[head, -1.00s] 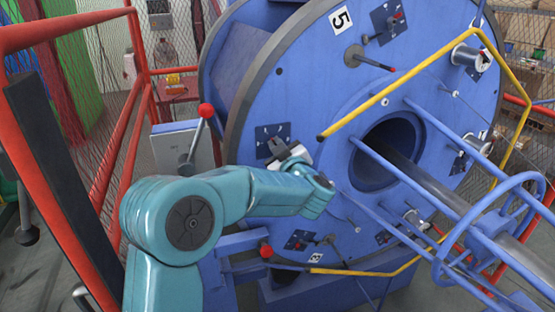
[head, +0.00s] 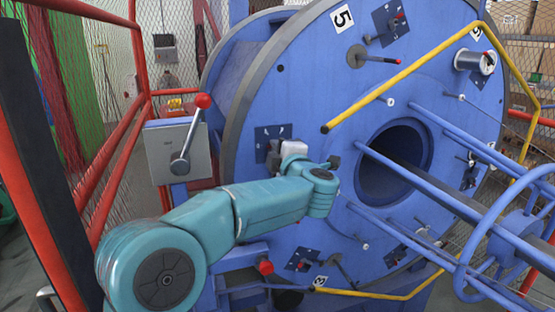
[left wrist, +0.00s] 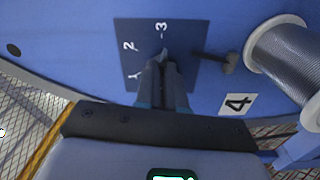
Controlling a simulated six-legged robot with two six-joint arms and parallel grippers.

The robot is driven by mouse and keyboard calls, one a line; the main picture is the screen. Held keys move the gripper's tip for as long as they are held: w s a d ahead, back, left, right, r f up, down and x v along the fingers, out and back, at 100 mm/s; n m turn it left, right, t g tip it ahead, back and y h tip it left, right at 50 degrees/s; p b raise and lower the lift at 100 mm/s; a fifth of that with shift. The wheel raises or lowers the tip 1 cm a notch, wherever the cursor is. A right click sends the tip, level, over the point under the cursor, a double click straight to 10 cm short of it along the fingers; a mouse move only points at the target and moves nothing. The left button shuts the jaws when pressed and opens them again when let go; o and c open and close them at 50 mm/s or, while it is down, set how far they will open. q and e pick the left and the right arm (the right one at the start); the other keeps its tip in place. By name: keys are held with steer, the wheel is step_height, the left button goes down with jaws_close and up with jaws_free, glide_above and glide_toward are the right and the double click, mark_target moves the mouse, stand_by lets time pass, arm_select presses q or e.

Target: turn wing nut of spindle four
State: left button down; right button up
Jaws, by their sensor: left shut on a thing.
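My left gripper (left wrist: 166,78) is shut on the wing nut of spindle four in the left wrist view. The fingers hide nearly all of the wing nut. It sits on a dark square dial plate (left wrist: 190,38) marked 1, 2 and 3, and the fingertips point toward the 3. A white label 4 (left wrist: 237,104) is to the lower right of the plate. In the head view the same plate (head: 268,132) is on the blue disc's left side, with my left gripper (head: 272,158) against it, partly hidden behind my wrist. My right gripper is not in view.
A wire spool (left wrist: 288,58) and a dark lever (left wrist: 218,60) stand right of the plate. The blue disc (head: 300,90) carries other dial plates and levers. A yellow bar (head: 400,78) and blue rods (head: 440,190) are at right. A red-knobbed lever box (head: 165,150) stands left.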

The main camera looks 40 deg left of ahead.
arm_select(q)
steer(key=shift+f+n+b, duration=0.15)
steer(key=shift+n+b, duration=0.55)
steer(key=shift+n, duration=0.3)
steer(key=c, duration=1.2)
jaws_free()
steer(key=shift+c, duration=0.2)
steer(key=shift+d, duration=0.1)
steer(key=v, duration=1.6)
steer(key=shift+s+b, duration=0.15)
steer(key=shift+b, duration=0.3)
